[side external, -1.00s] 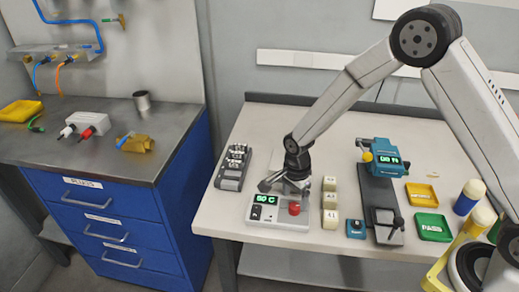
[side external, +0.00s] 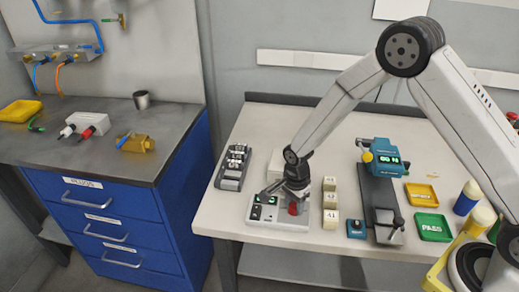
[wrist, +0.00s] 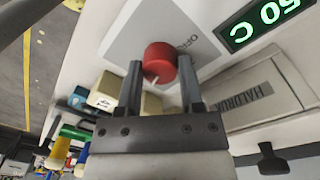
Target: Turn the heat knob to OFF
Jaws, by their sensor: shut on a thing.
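The red heat knob (wrist: 160,58) sits on the light panel of a heater unit (side external: 262,221) on the white table. My gripper (wrist: 161,72) has a finger on either side of the knob and is shut on it. The knob's white pointer mark faces down toward my gripper in the wrist view. The printed OFF label (wrist: 185,41) lies to the upper right of the knob, away from the pointer. The green display (wrist: 262,22) shows a lit temperature reading in C. In the side view my gripper (side external: 293,205) partly hides the knob.
Several cream blocks (side external: 330,200) stand close to the right of the heater. A grey rack (side external: 233,167) is behind it on the left. A teal device (side external: 384,158) and yellow (side external: 421,194) and green (side external: 433,226) trays are further right.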

